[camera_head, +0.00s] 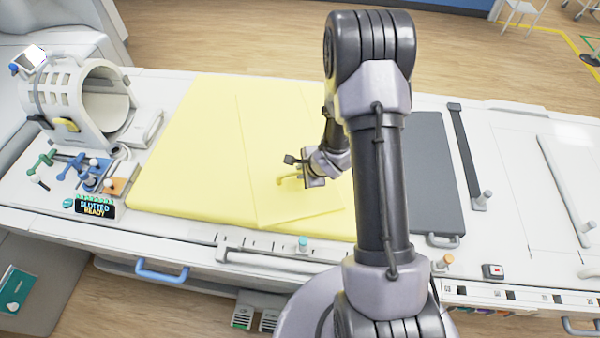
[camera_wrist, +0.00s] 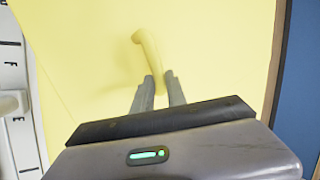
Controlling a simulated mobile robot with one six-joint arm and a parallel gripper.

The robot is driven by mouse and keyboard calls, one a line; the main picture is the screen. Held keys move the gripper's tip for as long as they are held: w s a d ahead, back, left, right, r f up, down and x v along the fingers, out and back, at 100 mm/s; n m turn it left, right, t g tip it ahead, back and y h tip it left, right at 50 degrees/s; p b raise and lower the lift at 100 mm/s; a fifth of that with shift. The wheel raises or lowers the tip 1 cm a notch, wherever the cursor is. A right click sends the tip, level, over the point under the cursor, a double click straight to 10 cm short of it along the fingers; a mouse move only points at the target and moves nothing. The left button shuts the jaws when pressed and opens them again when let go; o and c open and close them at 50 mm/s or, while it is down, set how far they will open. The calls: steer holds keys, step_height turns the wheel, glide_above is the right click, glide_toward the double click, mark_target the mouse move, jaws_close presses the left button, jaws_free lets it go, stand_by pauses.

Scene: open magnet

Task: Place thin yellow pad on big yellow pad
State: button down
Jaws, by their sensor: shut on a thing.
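The thin yellow pad (camera_head: 270,130) lies on the right part of the big yellow pad (camera_head: 190,130), its left edge running at a slight slant. The thin pad also fills most of the wrist view (camera_wrist: 210,50). A yellow handle (camera_head: 288,181) stands up from the thin pad, and it shows in the wrist view (camera_wrist: 145,45). My gripper (camera_head: 303,180) is down at this handle. In the wrist view its two fingers (camera_wrist: 160,85) are shut on the handle's near end. My arm hides the right part of both pads.
A white head coil (camera_head: 85,100) stands left of the pads, with coloured clamps (camera_head: 85,170) and a small sign (camera_head: 95,207) near it. A grey pad (camera_head: 430,170) lies right of my arm, beside a dark strap (camera_head: 467,155). A turquoise-topped peg (camera_head: 302,243) stands at the front edge.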

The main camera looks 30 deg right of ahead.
steer(key=c, duration=1.3)
jaws_free()
steer(key=shift+f, duration=0.1)
steer(key=shift+c, duration=0.2)
